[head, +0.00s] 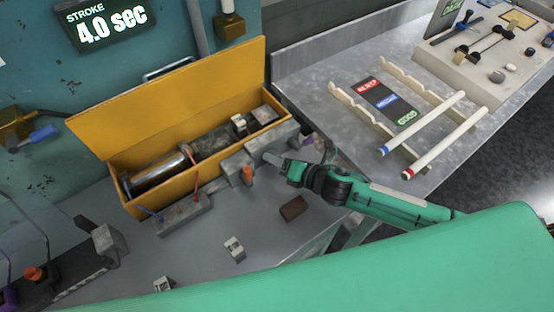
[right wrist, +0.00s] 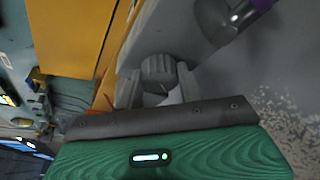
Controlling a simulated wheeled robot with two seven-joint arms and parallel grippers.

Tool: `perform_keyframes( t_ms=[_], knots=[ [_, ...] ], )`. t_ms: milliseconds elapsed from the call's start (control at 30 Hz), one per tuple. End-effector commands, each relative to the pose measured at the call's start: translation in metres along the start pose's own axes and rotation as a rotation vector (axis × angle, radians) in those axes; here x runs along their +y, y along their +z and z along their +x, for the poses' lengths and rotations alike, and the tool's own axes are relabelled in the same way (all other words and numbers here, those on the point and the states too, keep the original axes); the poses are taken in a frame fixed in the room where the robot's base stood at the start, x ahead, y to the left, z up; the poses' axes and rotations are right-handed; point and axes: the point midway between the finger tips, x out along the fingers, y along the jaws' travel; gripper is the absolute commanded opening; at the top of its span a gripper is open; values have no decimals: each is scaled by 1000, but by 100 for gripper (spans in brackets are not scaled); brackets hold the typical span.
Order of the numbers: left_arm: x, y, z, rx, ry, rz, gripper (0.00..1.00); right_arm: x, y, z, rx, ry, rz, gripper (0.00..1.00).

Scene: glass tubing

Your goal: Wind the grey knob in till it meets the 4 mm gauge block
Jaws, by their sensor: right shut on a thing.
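The grey knob (right wrist: 158,68) shows as a ridged round end between the fingers of my right gripper (right wrist: 157,82) in the right wrist view. My right gripper (head: 275,160) is shut on it, beside the grey metal block at the front of the yellow box; the fingers largely hide the knob in the head view. Small pale blocks with dark marks stand by the box's right end (head: 239,125) and on the bench (head: 235,248) (head: 163,284). Their markings are too small to read, so I cannot tell which is the 4 mm gauge block. My left gripper is not in view.
The open yellow box (head: 165,205) holds a shiny cylinder (head: 160,170). An orange knob (head: 248,174) stands close left of my right gripper. A brown block (head: 293,208) lies on the bench. A rack with two rods (head: 433,134) is at right.

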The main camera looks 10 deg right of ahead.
Motion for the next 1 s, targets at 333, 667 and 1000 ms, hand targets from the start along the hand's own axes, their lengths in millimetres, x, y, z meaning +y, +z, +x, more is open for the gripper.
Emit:
perform_keyframes(
  t_ms=[333, 667, 1000],
  knots=[
    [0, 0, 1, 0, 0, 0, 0, 0, 1, 0, -1, 8, 21, 15],
    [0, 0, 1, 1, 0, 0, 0, 0, 1, 0, -1, 8, 21, 59],
    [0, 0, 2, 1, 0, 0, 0, -1, 0, -3, 0, 7, 20, 59]
  ],
)
